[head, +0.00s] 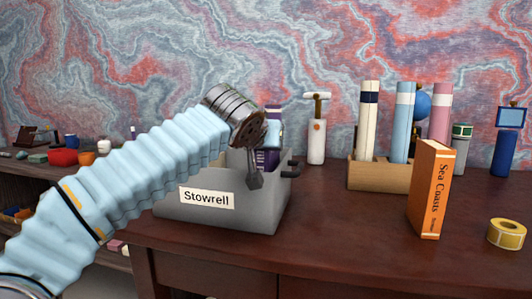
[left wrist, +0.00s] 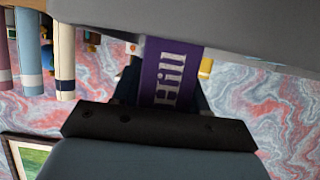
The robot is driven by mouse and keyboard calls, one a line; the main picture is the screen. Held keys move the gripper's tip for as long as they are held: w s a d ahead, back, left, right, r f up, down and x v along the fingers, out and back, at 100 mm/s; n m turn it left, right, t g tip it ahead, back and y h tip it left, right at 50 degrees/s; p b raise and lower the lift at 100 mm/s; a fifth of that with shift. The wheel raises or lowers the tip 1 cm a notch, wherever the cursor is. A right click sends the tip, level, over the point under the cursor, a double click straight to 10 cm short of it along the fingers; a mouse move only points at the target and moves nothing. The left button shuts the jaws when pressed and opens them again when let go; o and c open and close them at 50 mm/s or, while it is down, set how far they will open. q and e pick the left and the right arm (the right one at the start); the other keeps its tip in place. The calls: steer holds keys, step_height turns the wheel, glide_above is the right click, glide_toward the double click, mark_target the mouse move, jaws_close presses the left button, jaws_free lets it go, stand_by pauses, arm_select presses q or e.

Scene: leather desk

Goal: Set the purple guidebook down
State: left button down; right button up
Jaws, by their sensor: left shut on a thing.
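The purple guidebook (head: 269,159) shows behind my left gripper's fingers, at the grey bin labelled "Stowrell" (head: 213,214). My left gripper (head: 256,172) reaches over the bin from the left and is shut on the guidebook. In the left wrist view the purple spine (left wrist: 168,72), lettered "Hill", sits between the dark fingers. The grey bin (left wrist: 200,22) fills the top of that view and hides the book's far end. I cannot tell whether the book touches the bin's floor. My right gripper is in neither view.
An orange "Sea Coasts" book (head: 430,190) stands upright on the desk (head: 330,240). A wooden holder (head: 378,175) with several tubes stands behind it. A yellow tape roll (head: 507,233) lies at the right. Desk between bin and orange book is clear. A side shelf (head: 40,170) holds small items.

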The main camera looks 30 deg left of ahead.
arm_select(q)
steer(key=shift+f, duration=0.25)
steer(key=shift+f, duration=0.15)
steer(key=c, duration=0.6)
jaws_free()
steer(key=v, duration=1.2)
steer(key=shift+s, duration=0.1)
